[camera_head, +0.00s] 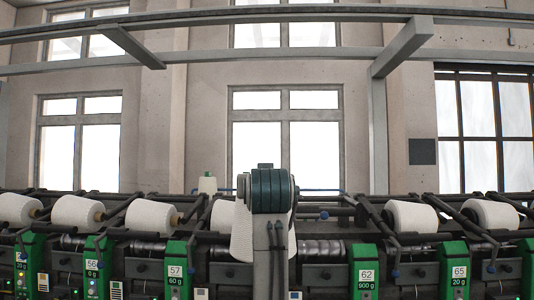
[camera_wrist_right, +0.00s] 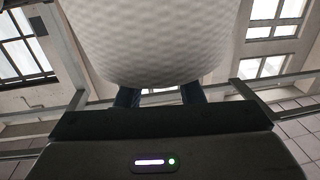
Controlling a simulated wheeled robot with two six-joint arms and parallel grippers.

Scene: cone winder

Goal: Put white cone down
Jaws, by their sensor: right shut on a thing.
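A large white cone (camera_wrist_right: 160,40) with a woven texture fills the upper middle of the right wrist view. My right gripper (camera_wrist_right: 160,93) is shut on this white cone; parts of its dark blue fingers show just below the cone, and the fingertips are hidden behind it. In the head view the held white cone (camera_head: 241,240) shows partly behind my right arm, at the middle of the machine. My arm hides most of the cone and the gripper there, so I cannot tell whether the cone touches the machine. My left gripper is in neither view.
The winding machine (camera_head: 315,270) runs across the bottom, with green numbered panels (camera_head: 364,270). Several other white cones (camera_head: 152,216) sit along it on both sides, among dark bars and arms. Overhead beams (camera_head: 200,62) cross above.

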